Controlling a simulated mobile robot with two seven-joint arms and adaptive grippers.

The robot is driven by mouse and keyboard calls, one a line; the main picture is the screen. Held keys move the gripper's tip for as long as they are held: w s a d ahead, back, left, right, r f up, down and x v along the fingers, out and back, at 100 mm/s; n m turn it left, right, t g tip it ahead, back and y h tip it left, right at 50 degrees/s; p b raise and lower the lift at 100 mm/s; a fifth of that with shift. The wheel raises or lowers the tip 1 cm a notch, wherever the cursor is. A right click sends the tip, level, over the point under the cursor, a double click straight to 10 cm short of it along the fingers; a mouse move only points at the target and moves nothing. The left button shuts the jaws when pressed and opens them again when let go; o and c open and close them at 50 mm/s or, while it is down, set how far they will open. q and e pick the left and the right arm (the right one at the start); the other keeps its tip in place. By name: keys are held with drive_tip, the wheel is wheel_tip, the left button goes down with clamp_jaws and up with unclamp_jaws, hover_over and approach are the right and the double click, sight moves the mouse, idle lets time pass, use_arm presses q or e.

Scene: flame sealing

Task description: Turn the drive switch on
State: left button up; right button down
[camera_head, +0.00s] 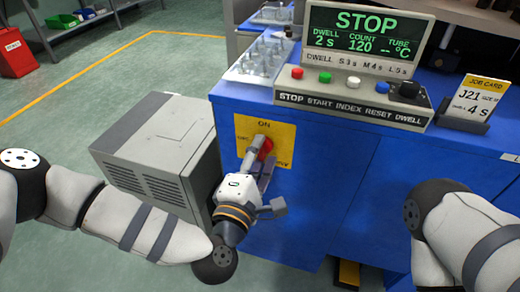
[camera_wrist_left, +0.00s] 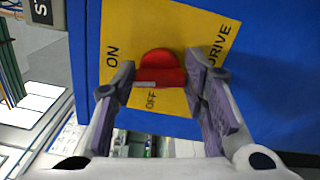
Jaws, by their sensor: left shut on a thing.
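The drive switch is a red knob (camera_head: 266,146) on a yellow plate (camera_head: 286,134) on the blue cabinet's front. The plate reads ON at the top and OFF at the left in the head view. In the left wrist view the red knob (camera_wrist_left: 160,68) sits between my fingers, and its pale mark lies crosswise, with its end towards the ON side. My left gripper (camera_head: 261,160) is shut on the knob, one finger on each side, also in the wrist view (camera_wrist_left: 160,82). My right arm shows at the right; its gripper is out of view.
A grey box (camera_head: 150,150) stands on the floor left of the cabinet. On top are a control panel (camera_head: 350,105) with buttons, a display (camera_head: 365,35) reading STOP, a job card (camera_head: 474,98) and a rack of glass pieces (camera_head: 260,62).

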use_arm(q)
drive_tip(key=shift+m+p, duration=0.6)
drive_tip(key=shift+m, duration=0.7)
drive_tip(key=shift+f, duration=0.1)
drive_tip(key=o, duration=1.2)
drive_tip(key=shift+c, duration=0.2)
drive_tip(key=v, duration=1.2)
